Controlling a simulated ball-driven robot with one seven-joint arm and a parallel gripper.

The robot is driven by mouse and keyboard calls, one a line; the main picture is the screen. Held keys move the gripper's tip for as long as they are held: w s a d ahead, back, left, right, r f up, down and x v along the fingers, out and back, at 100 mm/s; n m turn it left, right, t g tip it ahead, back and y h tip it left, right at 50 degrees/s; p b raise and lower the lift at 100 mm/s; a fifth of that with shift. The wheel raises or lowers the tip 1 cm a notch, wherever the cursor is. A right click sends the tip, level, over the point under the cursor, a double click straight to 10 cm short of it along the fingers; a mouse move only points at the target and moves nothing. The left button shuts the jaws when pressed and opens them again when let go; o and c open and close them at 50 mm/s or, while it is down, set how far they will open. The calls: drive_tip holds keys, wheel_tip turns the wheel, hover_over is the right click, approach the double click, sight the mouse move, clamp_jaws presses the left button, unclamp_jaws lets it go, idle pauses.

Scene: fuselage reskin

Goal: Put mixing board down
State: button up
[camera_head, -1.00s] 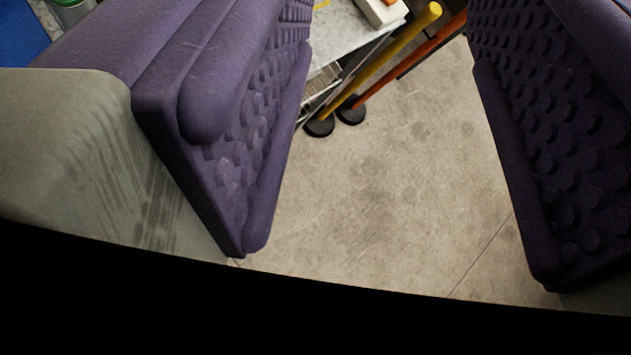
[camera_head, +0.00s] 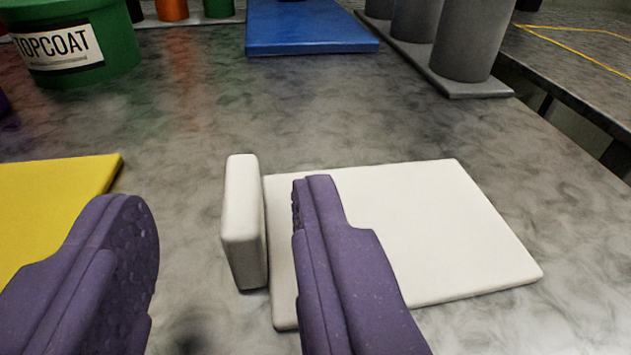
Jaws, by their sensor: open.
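A white flat board (camera_head: 430,225) lies on the grey mottled table, with a white upright block (camera_head: 245,215) along its left edge, like a handle. It looks like the mixing board. My gripper (camera_head: 222,225) has two purple padded fingers, spread wide apart. The upright block shows in the gap between them, nearer the right finger, with no visible grip on it. The right finger hides part of the board's left side. I cannot tell whether the block is joined to the board.
A yellow board (camera_head: 45,210) lies at left, behind the left finger. A green TOPCOAT tub (camera_head: 75,45) stands at back left. A blue board (camera_head: 310,28) lies at the back, and grey cylinders on a grey base (camera_head: 470,88) stand at back right. The table's middle is clear.

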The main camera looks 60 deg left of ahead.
sight(243, 162)
drive_tip(key=x, duration=0.1)
drive_tip(key=b+x, duration=0.1)
drive_tip(key=x, duration=0.3)
drive_tip(key=shift+w+f+b, duration=0.3)
drive_tip(key=shift+w+b, duration=0.05)
drive_tip(key=shift+b, duration=0.05)
drive_tip(key=shift+w+a, duration=0.1)
drive_tip(key=shift+a, duration=0.2)
clamp_jaws()
drive_tip(key=shift+r, duration=0.15)
